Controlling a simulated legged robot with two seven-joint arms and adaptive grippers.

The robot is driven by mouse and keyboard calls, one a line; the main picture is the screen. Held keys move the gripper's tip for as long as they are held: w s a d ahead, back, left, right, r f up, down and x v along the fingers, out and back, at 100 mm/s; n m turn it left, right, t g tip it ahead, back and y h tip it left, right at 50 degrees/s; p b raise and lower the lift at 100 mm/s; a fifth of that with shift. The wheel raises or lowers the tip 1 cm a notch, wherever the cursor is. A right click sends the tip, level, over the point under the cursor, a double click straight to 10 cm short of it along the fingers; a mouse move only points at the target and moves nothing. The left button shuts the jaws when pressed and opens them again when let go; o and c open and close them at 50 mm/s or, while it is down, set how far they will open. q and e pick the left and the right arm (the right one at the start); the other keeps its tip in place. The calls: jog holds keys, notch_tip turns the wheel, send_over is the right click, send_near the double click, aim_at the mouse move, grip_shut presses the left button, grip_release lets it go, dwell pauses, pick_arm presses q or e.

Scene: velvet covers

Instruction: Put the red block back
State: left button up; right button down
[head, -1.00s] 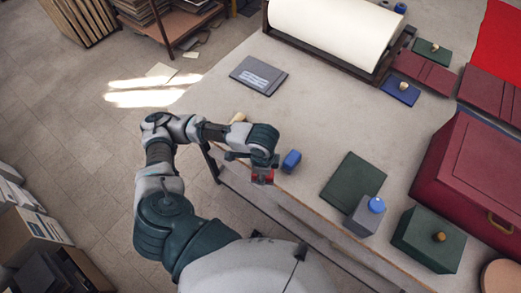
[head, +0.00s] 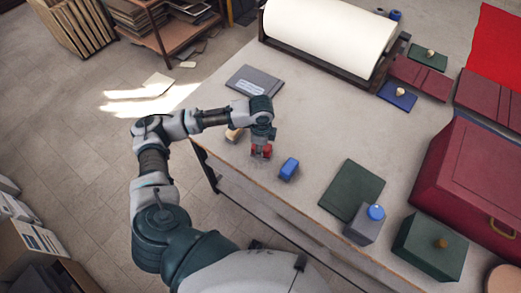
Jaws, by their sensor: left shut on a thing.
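The red block (head: 266,151) is in my left gripper (head: 261,153), near the left front edge of the table. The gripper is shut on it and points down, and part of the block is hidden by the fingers. I cannot tell whether the block touches the tabletop. A blue block (head: 289,169) lies on the table just right of the gripper, apart from it. My right gripper is not in view.
A grey booklet (head: 255,81) lies behind the gripper. A paper roll (head: 330,35) stands at the back. Right of the blue block are a dark green cover (head: 351,190), a grey box with a blue knob (head: 364,227), a green box (head: 430,245) and a large red case (head: 470,190).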

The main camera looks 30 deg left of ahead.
pick_arm(q)
notch_tip(320, 180, down, 2)
jog(key=shift+f, duration=0.1)
jog(key=o, duration=1.2)
jog(key=shift+a, duration=0.15)
jog(key=shift+r, duration=0.3)
notch_tip(320, 180, up, 12)
jog(key=shift+f+p, duration=0.2)
jog(key=shift+p, duration=0.3)
